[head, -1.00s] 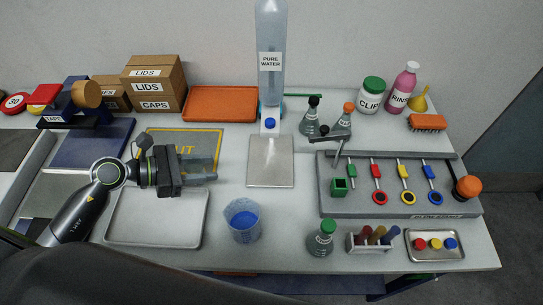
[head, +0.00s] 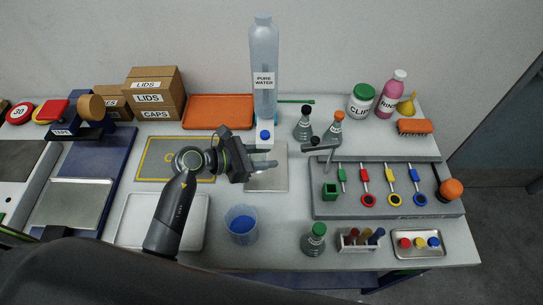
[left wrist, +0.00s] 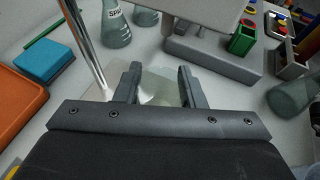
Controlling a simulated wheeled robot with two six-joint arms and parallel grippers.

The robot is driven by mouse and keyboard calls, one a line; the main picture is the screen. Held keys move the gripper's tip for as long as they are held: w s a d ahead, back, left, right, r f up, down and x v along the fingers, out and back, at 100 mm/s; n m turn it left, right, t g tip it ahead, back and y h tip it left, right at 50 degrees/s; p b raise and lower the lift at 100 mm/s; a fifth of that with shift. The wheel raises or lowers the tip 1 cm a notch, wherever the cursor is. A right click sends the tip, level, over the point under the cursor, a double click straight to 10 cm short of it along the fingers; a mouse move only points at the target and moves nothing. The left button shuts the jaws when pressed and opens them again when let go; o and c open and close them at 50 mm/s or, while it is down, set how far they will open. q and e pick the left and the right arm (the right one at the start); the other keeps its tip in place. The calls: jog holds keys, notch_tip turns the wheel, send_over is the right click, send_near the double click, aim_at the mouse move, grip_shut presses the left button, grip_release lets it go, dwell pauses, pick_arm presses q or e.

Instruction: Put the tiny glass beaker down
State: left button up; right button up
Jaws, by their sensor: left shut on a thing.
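My left gripper (head: 266,167) is over the square metal plate (head: 267,184) in front of the water bottle. In the left wrist view its two fingers (left wrist: 160,88) are closed on the sides of a small, clear glass beaker (left wrist: 158,96). The beaker is nearly see-through, so its rim and base are hard to make out. In the head view the gripper mostly hides it. I cannot tell whether its base touches the plate. My right gripper is not in view.
A tall bottle labelled PURE WATER (head: 264,75) stands behind the plate. A larger beaker with blue contents (head: 241,225) stands in front. Dark-stoppered and orange-stoppered flasks (head: 303,125) and a grey tool rack (head: 400,178) are to the right. An empty pale tray (head: 195,237) lies front left.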

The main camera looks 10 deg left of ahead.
pick_arm(q)
jog(key=shift+w+d+r, duration=0.1)
jog(key=shift+w+d, duration=0.3)
jog(key=shift+d, duration=0.15)
jog(key=f, duration=0.1)
jog(key=f+p, duration=0.1)
jog(key=shift+w+d+f, duration=0.2)
jog(key=shift+d+f, duration=0.15)
jog(key=shift+d, duration=0.05)
jog(key=shift+f, duration=0.5)
jog(key=shift+f, duration=0.2)
jog(key=o, duration=1)
jog(key=shift+r, duration=0.1)
